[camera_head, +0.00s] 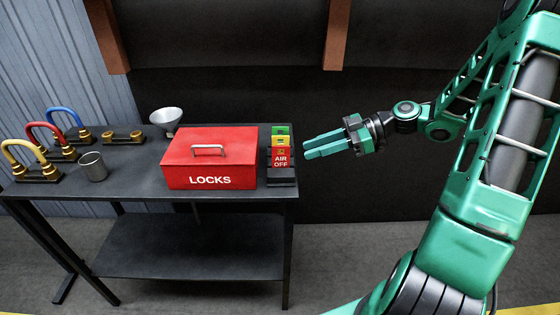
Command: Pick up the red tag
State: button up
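The red tag (281,153), marked AIR OFF, stands upright at the front of a dark holder (281,177) at the table's right end. A yellow tag (279,140) and a green tag (282,130) stand behind it. My gripper (306,147) is just to the right of the tags, with its two green fingers pointing left towards them. The fingers look parted with nothing between them. A gap shows between the fingertips and the tags.
A red LOCKS box (210,175) stands close left of the tags on the dark table (135,190). Space right of the table is clear except my arm.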

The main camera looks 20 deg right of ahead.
aim_at(281, 159)
jog(key=shift+w+x, duration=0.1)
jog(key=shift+x, duration=2.55)
jog(key=shift+w+x, duration=0.15)
jog(key=shift+x, duration=2.5)
jog(key=shift+d+f, duration=0.1)
jog(key=shift+d, duration=0.05)
grip_shut()
